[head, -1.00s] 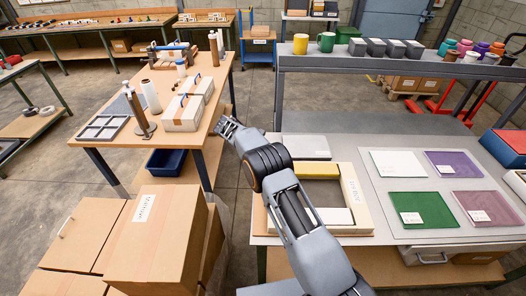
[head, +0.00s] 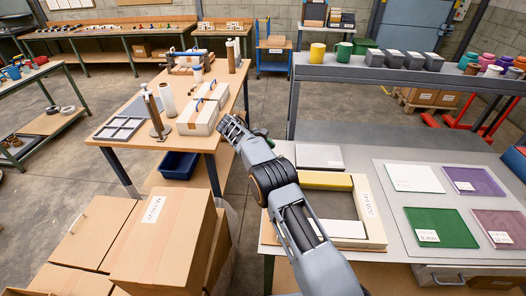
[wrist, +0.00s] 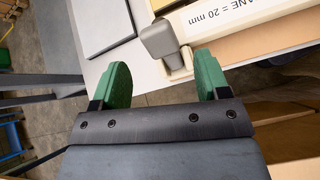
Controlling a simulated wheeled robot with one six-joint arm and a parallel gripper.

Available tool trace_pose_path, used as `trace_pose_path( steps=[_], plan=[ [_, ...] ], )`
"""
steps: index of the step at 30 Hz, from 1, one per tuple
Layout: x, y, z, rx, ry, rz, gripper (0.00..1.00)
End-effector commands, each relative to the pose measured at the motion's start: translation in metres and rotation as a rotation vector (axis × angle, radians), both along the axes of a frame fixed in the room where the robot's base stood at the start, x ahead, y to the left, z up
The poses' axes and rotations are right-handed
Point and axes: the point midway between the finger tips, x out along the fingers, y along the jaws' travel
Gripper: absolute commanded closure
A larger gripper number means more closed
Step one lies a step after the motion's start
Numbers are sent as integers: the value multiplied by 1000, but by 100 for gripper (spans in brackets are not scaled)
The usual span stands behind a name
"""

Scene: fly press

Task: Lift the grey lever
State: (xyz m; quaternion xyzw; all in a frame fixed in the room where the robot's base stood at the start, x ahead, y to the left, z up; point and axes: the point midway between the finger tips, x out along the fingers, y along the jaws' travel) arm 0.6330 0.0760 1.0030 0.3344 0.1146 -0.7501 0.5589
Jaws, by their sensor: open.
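My gripper (head: 234,128) is open and empty. It is over the gap between the wooden bench and the grey table. In the wrist view its two green fingers (wrist: 165,80) stand wide apart. A small grey rounded block (wrist: 160,40) shows just beyond the fingers, by the corner of a pale frame (wrist: 225,17) labelled "20 mm". It may be the grey lever, but I cannot tell for sure. The block is not clear in the head view, where my arm covers part of the frame (head: 374,218).
The grey table (head: 385,165) holds a grey panel (head: 319,156), a green panel (head: 440,228) and other panels. Cardboard boxes (head: 160,240) stand at the lower left.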

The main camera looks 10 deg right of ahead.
Motion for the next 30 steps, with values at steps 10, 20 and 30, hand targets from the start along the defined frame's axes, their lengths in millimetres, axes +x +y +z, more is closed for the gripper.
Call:
trace_pose_path(
  steps=[10,20,30],
  plan=[
    [4,20,16,0,1,1,31],
    [4,23,20,0,1,-1,31],
    [4,23,20,0,-1,-1,31]
  ],
)
